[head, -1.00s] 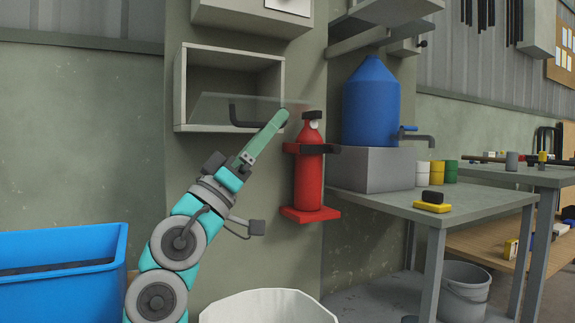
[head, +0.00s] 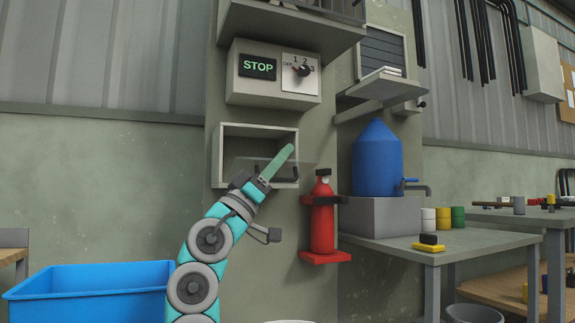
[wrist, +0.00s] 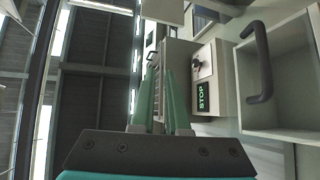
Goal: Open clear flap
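The clear flap (head: 307,164) is a see-through pane on the front of a grey open-fronted wall box (head: 218,160). It slants out from the box, so it is not flush with the opening. Its dark bar handle (head: 293,172) is partly behind my gripper (head: 289,149) in the head view. In the wrist view the handle (wrist: 262,65) stands right of my gripper (wrist: 160,70), clear of the fingers, in front of the box (wrist: 280,132). The pane itself is hard to make out there. My green fingers are parted, with nothing between them.
A control box (head: 240,92) with a STOP display and a dial is above. A red extinguisher (head: 322,220) hangs at right, beside a blue barrel (head: 377,160) on a table (head: 480,241). A blue bin (head: 90,295) stands at lower left.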

